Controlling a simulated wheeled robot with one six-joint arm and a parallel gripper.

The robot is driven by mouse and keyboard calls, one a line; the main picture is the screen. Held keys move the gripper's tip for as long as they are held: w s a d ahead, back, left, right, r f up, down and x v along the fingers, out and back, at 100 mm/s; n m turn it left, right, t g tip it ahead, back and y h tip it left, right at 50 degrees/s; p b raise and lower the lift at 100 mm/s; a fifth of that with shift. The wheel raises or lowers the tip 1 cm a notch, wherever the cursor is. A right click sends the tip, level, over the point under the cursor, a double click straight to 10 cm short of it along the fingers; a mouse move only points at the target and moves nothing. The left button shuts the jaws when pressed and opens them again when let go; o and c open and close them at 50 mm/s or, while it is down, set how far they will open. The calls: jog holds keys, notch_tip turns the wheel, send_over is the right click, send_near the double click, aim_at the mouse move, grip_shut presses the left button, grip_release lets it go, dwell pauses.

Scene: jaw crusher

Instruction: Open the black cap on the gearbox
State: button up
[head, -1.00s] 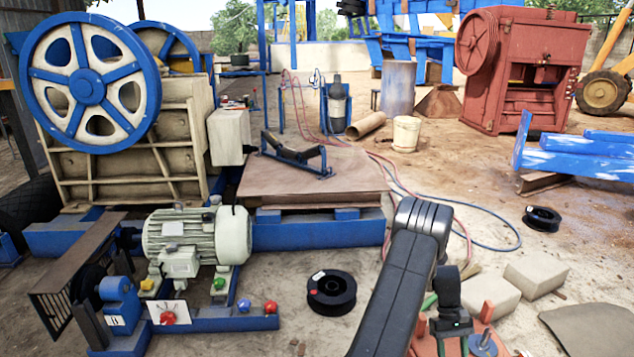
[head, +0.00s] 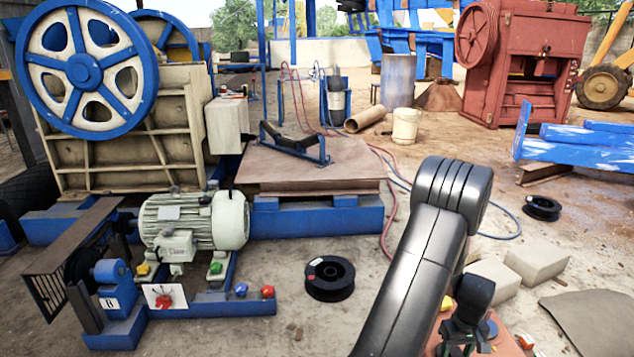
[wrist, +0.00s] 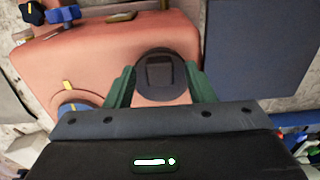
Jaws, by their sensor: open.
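The salmon-coloured gearbox (wrist: 90,62) fills much of the wrist view; a little of it shows at the bottom right of the head view. The black cap (wrist: 160,76), round with a raised square middle, sits on its top surface. My gripper (wrist: 159,69) is open, its green fingers to the left and right of the cap. Whether either finger touches the cap is unclear. The cap's near edge is close to the gripper body. In the head view my dark arm hides most of the gearbox, and the cap cannot be made out.
A grey panel (wrist: 262,45) lies to the right. Pale blocks (head: 537,262) and a black spool (head: 330,278) are on the ground.

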aim_at(455, 354)
notch_tip(455, 354, up, 13)
jog(key=p, duration=0.4)
jog(key=shift+r, duration=0.15)
jog(key=shift+a, duration=0.1)
